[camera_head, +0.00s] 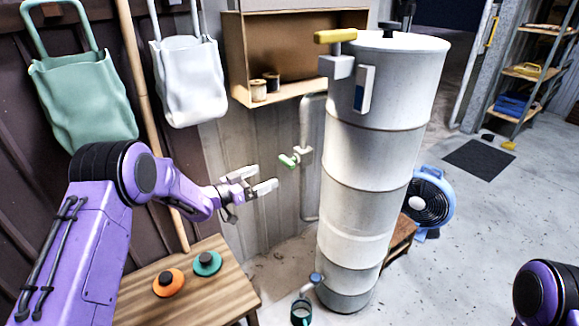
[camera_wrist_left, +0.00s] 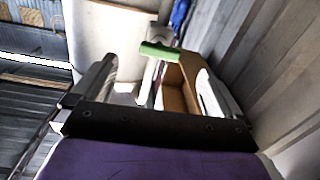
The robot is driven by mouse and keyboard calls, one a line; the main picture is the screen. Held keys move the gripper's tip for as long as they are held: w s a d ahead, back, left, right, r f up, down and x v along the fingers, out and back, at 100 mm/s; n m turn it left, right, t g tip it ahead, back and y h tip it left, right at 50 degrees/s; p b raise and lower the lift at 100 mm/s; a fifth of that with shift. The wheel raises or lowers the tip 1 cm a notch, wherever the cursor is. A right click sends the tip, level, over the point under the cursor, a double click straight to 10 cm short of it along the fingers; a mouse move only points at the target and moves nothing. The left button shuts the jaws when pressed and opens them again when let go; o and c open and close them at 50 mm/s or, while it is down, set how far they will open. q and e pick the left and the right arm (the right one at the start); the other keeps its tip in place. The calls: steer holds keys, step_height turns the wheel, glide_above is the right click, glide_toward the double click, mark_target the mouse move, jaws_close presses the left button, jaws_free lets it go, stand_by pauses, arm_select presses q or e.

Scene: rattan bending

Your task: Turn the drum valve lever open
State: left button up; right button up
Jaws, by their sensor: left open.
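A tall white drum (camera_head: 370,150) stands right of centre. A yellow-handled lever (camera_head: 335,36) is at its upper left. A green-handled lever (camera_head: 288,161) is on a pale pipe valve (camera_head: 303,155) to the drum's left. My left gripper (camera_head: 265,178) is open and empty, just left of and slightly below the green lever, apart from it. In the left wrist view the green handle (camera_wrist_left: 160,51) shows beyond and between the open fingers (camera_wrist_left: 156,66). I cannot tell which lever is the drum's. My right gripper is out of view; only part of that arm shows.
A wooden table (camera_head: 215,285) with orange (camera_head: 168,284) and teal (camera_head: 207,263) knobbed discs is below my left arm. A wall shelf (camera_head: 285,92) is above the green lever. A small blue tap (camera_head: 315,278) is at the drum's foot. A blue fan (camera_head: 428,203) stands behind right.

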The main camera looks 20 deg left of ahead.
mark_target(284, 161)
arm_select(q)
steer(key=shift+m+h, duration=0.4)
steer(key=shift+m, duration=0.4)
steer(key=x, duration=0.3)
steer(key=r+x, duration=0.1)
steer(key=x, duration=0.3)
steer(key=r+x, duration=0.1)
steer(key=x, duration=0.2)
steer(key=shift+w+p, duration=0.3)
steer(key=shift+w, duration=0.15)
steer(key=shift+f, duration=0.1)
steer(key=c, duration=1)
